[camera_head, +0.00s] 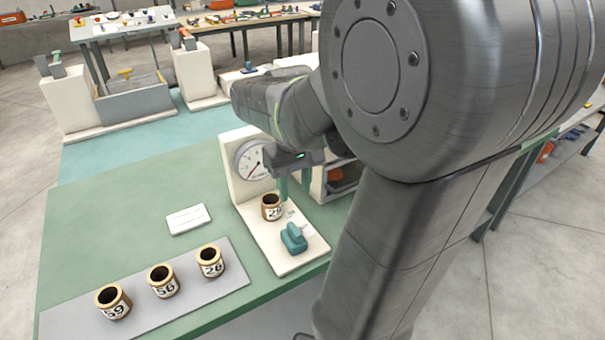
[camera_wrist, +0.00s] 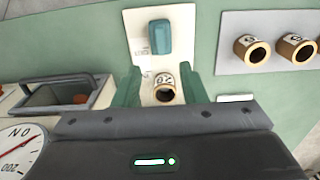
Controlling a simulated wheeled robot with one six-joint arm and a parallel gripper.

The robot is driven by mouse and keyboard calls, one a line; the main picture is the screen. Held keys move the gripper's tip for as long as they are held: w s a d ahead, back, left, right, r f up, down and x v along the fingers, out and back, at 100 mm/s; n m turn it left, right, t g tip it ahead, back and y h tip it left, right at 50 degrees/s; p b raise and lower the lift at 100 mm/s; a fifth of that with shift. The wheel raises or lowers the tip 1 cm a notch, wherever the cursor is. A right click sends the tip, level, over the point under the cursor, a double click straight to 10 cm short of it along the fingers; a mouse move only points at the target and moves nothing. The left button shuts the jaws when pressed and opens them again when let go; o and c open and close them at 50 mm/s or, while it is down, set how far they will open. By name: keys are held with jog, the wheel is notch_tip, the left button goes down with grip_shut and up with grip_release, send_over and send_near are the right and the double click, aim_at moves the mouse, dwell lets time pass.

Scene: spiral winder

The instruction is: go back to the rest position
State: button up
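My gripper (camera_head: 294,186) hangs over the white gauge stand (camera_head: 256,228). In the wrist view my gripper (camera_wrist: 162,72) is open, with its two green fingers apart. A small tan cup with a number label (camera_head: 271,208) stands upright on the stand's base, just below the fingers. In the wrist view the cup (camera_wrist: 163,92) shows in the gap between the fingers, with clear space on both sides. The gripper holds nothing. My arm covers much of the right side of the head view.
A teal block (camera_head: 293,238) sits at the front of the stand's base. Three numbered cups stand on a grey mat (camera_head: 225,278) at the front left. A white card (camera_head: 188,219) lies on the green table. An open bin (camera_wrist: 62,97) is beside the stand.

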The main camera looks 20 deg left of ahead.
aim_at(294, 229)
jog(key=shift+f, duration=0.1)
notch_tip(294, 229, down, 14)
jog(key=shift+r+b, duration=0.15)
jog(key=shift+b, duration=0.2)
jog(key=shift+w+a, duration=0.2)
jog(key=shift+a, duration=0.05)
